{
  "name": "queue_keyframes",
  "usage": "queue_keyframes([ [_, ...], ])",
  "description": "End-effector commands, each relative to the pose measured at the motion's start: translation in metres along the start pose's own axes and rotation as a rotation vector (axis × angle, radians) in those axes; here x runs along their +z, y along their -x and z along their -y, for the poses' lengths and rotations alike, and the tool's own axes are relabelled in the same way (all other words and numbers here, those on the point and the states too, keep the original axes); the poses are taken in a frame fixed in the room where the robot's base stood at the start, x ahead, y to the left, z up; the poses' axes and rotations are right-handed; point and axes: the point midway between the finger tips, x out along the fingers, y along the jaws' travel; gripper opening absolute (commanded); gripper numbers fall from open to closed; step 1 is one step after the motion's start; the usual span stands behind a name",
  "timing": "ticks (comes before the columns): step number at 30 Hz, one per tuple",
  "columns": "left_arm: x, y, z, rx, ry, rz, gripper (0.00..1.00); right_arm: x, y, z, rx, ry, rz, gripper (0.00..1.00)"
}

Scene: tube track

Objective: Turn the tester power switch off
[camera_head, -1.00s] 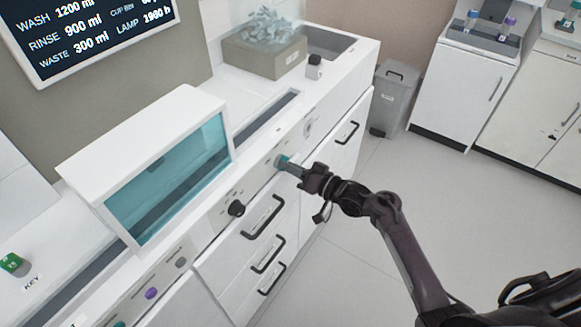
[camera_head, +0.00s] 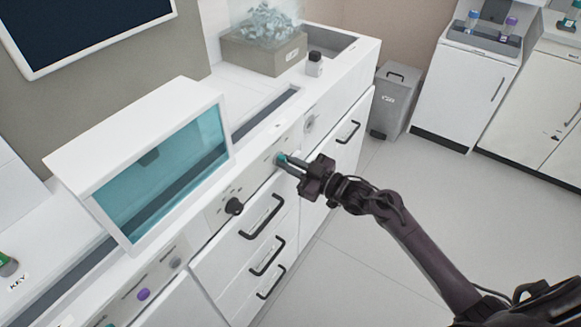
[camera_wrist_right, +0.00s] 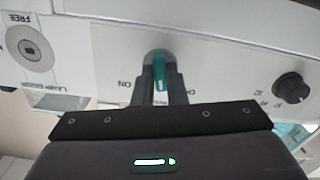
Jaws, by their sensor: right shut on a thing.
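The power switch is a teal lever on a round grey base (camera_wrist_right: 158,68) on the tester's white front panel, with "ON" lettering beside it in the right wrist view. In the head view the switch (camera_head: 281,158) is mostly covered by the fingers. My right gripper (camera_head: 286,163) is shut on the teal lever, and its two dark fingers (camera_wrist_right: 158,88) stand on either side of it. The tester has a teal-windowed hood (camera_head: 165,170). The wall screen (camera_head: 80,25) is dark and blank. My left gripper is not in view.
A black knob (camera_head: 234,206) sits left of the switch in the head view. Drawers with black handles (camera_head: 262,217) lie below. A round fitting marked "FREE" (camera_wrist_right: 30,50) shows in the wrist view. A grey bin (camera_head: 394,98) stands at the back; the floor is open at right.

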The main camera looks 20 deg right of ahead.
Motion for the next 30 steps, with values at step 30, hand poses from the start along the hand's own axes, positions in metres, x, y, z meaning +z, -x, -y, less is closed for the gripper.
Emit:
queue_keyframes([
  [30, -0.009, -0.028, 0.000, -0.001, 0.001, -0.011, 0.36, 0.000, 0.000, 0.000, -0.001, 0.559, 0.000, 0.00],
])
